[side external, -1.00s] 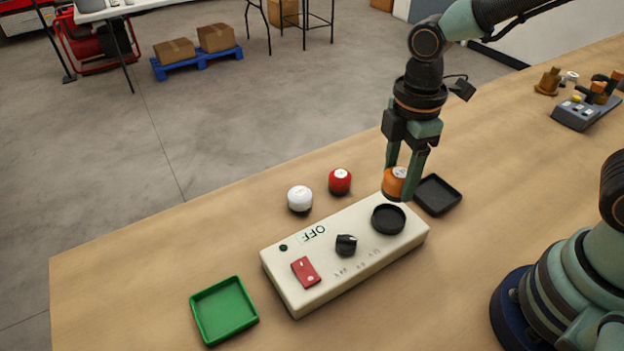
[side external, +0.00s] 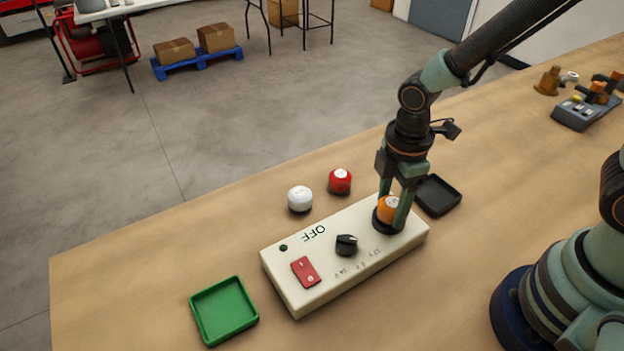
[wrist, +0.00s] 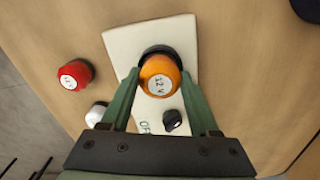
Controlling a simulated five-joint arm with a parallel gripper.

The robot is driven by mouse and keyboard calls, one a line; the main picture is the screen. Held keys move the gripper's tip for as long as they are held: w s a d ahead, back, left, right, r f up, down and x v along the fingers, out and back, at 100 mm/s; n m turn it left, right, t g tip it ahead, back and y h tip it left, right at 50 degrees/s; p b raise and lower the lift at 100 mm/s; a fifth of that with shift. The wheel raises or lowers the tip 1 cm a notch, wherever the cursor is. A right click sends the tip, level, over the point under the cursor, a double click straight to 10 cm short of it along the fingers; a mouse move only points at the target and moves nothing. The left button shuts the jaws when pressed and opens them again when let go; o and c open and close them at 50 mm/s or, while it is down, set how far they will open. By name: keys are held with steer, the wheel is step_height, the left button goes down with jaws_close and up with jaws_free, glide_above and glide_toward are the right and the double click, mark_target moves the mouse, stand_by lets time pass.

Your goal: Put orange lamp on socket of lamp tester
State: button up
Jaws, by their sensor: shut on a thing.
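The orange lamp (side external: 387,208) is between the fingers of my gripper (side external: 398,207), at the round black socket (side external: 383,227) of the cream lamp tester (side external: 330,262). It looks upright and in or just over the socket; I cannot tell whether it is fully seated. In the wrist view the lamp (wrist: 159,77) shows a white "12 V" label, with the black socket rim (wrist: 160,50) around its far side. My gripper is shut on the lamp. The tester shows "OFF", a black knob (side external: 346,244) and a red switch (side external: 306,272).
A white lamp (side external: 300,199) and a red lamp (side external: 340,181) stand behind the tester. A black tray (side external: 452,207) lies close to its right end. A green tray (side external: 224,313) lies at the front left. Other devices (side external: 584,108) stand at the far right.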

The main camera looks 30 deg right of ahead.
mark_target(392, 202)
steer(key=o, duration=1.4)
steer(key=shift+o, duration=0.2)
step_height(392, 202, up, 11)
steer(key=d+r+m+t, duration=0.5)
steer(key=d+m, duration=0.5)
steer(key=m, duration=0.5)
steer(key=shift+d+r+t, duration=0.3)
steer(key=shift+r, duration=0.85)
